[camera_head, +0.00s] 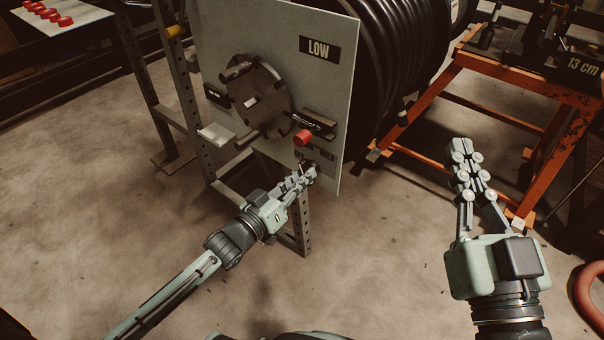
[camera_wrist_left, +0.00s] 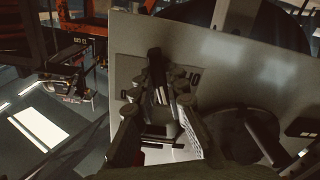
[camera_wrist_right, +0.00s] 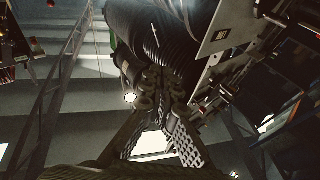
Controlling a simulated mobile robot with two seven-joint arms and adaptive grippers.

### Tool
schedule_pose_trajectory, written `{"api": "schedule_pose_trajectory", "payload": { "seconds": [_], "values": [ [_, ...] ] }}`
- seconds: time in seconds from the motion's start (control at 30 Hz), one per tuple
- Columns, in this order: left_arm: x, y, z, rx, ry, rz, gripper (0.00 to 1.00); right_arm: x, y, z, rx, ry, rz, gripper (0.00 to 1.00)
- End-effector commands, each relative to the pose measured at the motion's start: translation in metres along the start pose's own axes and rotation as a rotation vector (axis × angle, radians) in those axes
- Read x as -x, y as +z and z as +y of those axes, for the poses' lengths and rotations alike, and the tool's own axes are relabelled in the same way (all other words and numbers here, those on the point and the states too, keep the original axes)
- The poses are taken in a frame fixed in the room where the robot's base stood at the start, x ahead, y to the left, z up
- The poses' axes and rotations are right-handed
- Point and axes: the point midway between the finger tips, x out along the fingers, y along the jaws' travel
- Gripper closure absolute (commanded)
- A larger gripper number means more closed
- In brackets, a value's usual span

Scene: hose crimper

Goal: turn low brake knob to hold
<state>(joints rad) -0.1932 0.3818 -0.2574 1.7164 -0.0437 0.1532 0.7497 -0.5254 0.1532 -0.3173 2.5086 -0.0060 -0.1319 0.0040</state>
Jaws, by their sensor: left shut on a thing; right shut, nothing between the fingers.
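The grey panel marked LOW (camera_head: 345,85) stands at the upper middle of the head view. My left gripper (camera_head: 309,175) reaches its lower right corner and is shut on the small dark brake knob (camera_head: 314,164), just below a partly readable HOLD label (camera_head: 328,155). The fingers hide most of the knob. The left wrist view shows the fingers around a dark upright piece (camera_wrist_left: 155,65) in front of the panel. The knob's exact angle cannot be told. My right gripper (camera_head: 463,150) is shut and empty, above the floor at the right.
The panel also bears a round dark disc (camera_head: 259,97) with handles and a red knob (camera_head: 303,137). A black hose reel (camera_head: 400,45) is behind it. An orange steel stand (camera_head: 510,85) is at the right. The concrete floor between my arms is clear.

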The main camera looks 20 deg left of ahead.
Motion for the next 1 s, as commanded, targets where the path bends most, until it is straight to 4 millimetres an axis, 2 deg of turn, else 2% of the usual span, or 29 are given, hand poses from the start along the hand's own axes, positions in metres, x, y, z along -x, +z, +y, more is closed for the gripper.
{"api": "schedule_pose_trajectory", "payload": {
  "seconds": [0.17,0.3,0.5,0.7,1.0],
  "values": [
    [0.0,-0.003,0.001,-0.142,-0.001,0.001,1.0,0.006,0.044,0.021,0.042,0.037,-0.238,1.0],
    [0.0,-0.004,0.001,-0.276,0.0,0.001,1.0,0.021,0.08,0.04,0.07,0.073,-0.432,1.0],
    [0.0,-0.003,0.002,-0.466,0.0,0.002,1.0,0.051,0.118,0.065,0.096,0.124,-0.664,1.0],
    [0.0,-0.002,0.001,-0.643,0.0,0.002,1.0,0.08,0.141,0.083,0.109,0.165,-0.832,1.0],
    [0.0,-0.001,0.001,-0.836,0.0,0.002,1.0,0.108,0.155,0.097,0.116,0.201,-0.972,1.0]
  ]
}}
